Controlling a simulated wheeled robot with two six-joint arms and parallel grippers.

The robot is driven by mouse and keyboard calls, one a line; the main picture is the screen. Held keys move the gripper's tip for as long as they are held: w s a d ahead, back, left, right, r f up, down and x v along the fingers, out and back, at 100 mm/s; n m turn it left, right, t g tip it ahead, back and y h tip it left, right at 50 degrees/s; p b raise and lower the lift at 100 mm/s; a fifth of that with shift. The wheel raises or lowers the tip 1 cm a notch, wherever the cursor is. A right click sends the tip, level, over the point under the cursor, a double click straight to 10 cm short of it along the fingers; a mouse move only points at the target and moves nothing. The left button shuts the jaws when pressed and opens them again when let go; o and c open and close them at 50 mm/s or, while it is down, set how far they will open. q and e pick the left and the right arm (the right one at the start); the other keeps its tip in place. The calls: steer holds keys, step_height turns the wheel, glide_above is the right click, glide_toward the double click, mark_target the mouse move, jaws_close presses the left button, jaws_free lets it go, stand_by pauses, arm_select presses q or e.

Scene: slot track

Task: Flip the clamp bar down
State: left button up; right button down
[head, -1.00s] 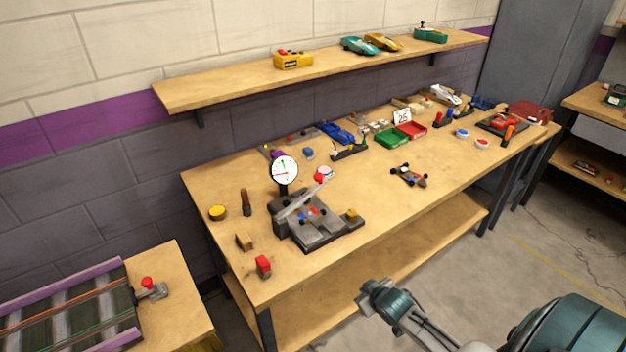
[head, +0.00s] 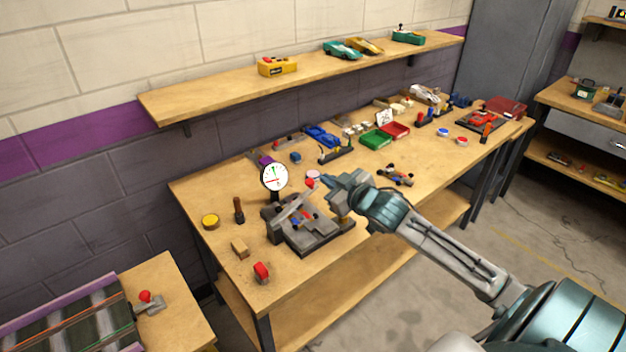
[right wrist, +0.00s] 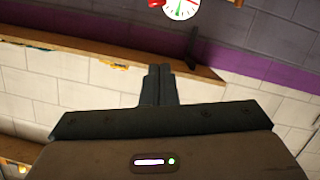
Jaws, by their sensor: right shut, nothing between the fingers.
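The clamp bar (head: 292,206) is a grey bar with a red knob (head: 309,183) at its upper end. It is tilted up from the left side of a dark grey fixture (head: 315,244) on the workbench. A white dial gauge (head: 274,177) stands behind it and also shows in the right wrist view (right wrist: 181,8). My right gripper (head: 327,180) is just right of the red knob, above the bench, shut and empty. Its closed fingers show in the right wrist view (right wrist: 160,72). I cannot tell whether it touches the knob. My left gripper is not in view.
On the workbench (head: 205,265), a red-topped block (head: 261,272), a wooden block (head: 239,248), a screwdriver (head: 239,210) and a yellow tin (head: 210,221) lie left of the fixture. Green (head: 376,139) and red (head: 396,131) trays are behind. A shelf (head: 205,96) runs above.

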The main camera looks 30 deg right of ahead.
steer(key=p, duration=0.2)
glide_above(313, 181)
steer(key=s+a, duration=0.2)
steer(key=f, duration=0.4)
steer(key=d+f+p, duration=0.1)
steer(key=f, duration=0.1)
steer(key=shift+w, duration=0.15)
steer(key=d+f+b, duration=0.1)
steer(key=d+f+m+b, duration=0.1)
steer(key=f+b, duration=0.1)
steer(key=d+f+m+y+b, duration=0.1)
steer(key=f, duration=0.1)
steer(key=shift+w+f+b, duration=0.1)
steer(key=shift+w+b, duration=0.05)
steer(key=shift+b, duration=0.2)
steer(key=shift+d+f+b, duration=0.1)
steer(key=shift+f+b, duration=0.15)
steer(key=shift+b, duration=0.2)
steer(key=shift+r, duration=0.1)
